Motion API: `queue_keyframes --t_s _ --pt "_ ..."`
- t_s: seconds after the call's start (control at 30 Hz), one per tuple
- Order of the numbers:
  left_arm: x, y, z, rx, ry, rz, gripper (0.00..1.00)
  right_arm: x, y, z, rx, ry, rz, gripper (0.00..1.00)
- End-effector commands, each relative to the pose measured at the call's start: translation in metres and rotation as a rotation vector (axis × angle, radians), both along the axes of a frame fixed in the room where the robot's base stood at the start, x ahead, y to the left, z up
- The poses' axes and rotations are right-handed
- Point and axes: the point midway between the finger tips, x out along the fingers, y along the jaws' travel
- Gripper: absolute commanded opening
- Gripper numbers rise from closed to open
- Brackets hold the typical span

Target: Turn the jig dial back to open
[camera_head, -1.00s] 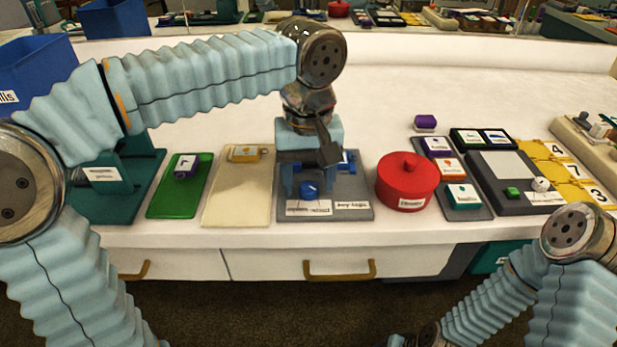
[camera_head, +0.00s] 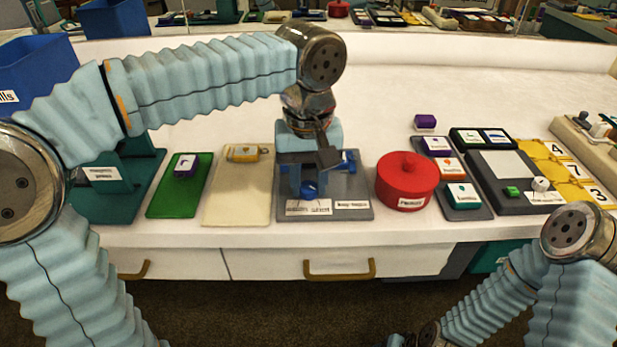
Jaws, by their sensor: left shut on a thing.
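The jig is a grey plate (camera_head: 353,208) with white labels on its front edge, lying near the front of the white counter. The blue dial (camera_head: 309,189) sits at the plate's front left. My left gripper (camera_head: 309,182) comes down from above and is shut on the dial, with its fingers on the dial's sides. A blue part (camera_head: 348,160) shows on the plate just right of the gripper; the rest behind the gripper is hidden. My right arm shows at the lower right, but its gripper is not in view.
A red lidded pot (camera_head: 407,182) stands close to the plate's right. A cream board (camera_head: 238,195) and a green board (camera_head: 172,205) lie to its left. A grey tray (camera_head: 466,212) with labelled blocks is farther right.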

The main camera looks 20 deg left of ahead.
Motion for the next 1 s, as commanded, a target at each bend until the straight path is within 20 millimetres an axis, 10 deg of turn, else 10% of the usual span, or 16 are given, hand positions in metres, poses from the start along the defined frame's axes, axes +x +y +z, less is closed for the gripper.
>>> queue_keyframes --t_s 1.0 --pt "0.0 -0.0004 0.0003 0.002 -0.001 -0.853 0.03 0.0 0.0 0.0001 0.0 0.0 0.0 0.59"
